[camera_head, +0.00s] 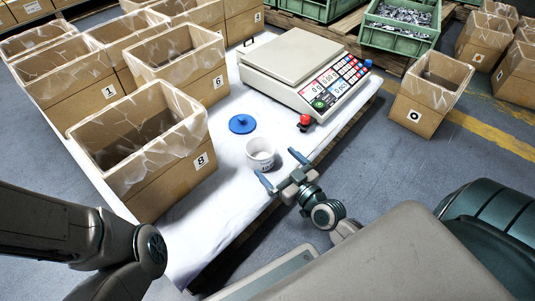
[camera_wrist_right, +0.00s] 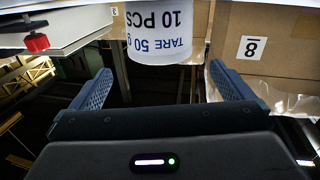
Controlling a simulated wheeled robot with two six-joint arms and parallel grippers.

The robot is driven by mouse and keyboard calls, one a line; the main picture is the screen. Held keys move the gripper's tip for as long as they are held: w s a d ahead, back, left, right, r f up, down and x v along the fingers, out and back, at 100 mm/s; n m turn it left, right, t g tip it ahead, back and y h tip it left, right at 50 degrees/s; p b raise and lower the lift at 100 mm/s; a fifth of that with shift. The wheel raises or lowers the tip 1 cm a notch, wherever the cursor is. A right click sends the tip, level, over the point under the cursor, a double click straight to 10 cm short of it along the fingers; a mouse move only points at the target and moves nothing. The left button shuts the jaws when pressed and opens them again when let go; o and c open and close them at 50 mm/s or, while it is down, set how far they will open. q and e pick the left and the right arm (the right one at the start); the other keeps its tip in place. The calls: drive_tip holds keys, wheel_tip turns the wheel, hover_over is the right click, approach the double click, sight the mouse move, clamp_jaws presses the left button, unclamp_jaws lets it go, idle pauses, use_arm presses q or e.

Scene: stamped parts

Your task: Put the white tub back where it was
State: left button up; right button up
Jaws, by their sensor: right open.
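The white tub (camera_head: 260,154) stands upright and open-topped on the white cloth of the table (camera_head: 232,200), near its right edge. In the right wrist view the tub (camera_wrist_right: 158,45) appears upside down, with the print "TARE 50 g 10 PCS". My right gripper (camera_head: 280,169) is open and empty. Its two blue fingers point at the tub from the table's right edge. In the wrist view the tub lies between and beyond the fingertips (camera_wrist_right: 160,73), apart from them. My left arm shows at lower left; its gripper is out of view.
A blue disc-shaped lid (camera_head: 242,124) lies behind the tub. A scale (camera_head: 300,65) stands at the back, with a red knob-like object (camera_head: 304,121) before it. Carton 8 (camera_head: 160,180) and carton 6 (camera_head: 195,85) line the left. Bare cloth lies around the tub.

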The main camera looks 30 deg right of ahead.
drive_tip(key=shift+s+d, duration=0.15)
drive_tip(key=shift+s, duration=0.75)
drive_tip(key=shift+s+d, duration=0.1)
drive_tip(key=shift+s, duration=0.75)
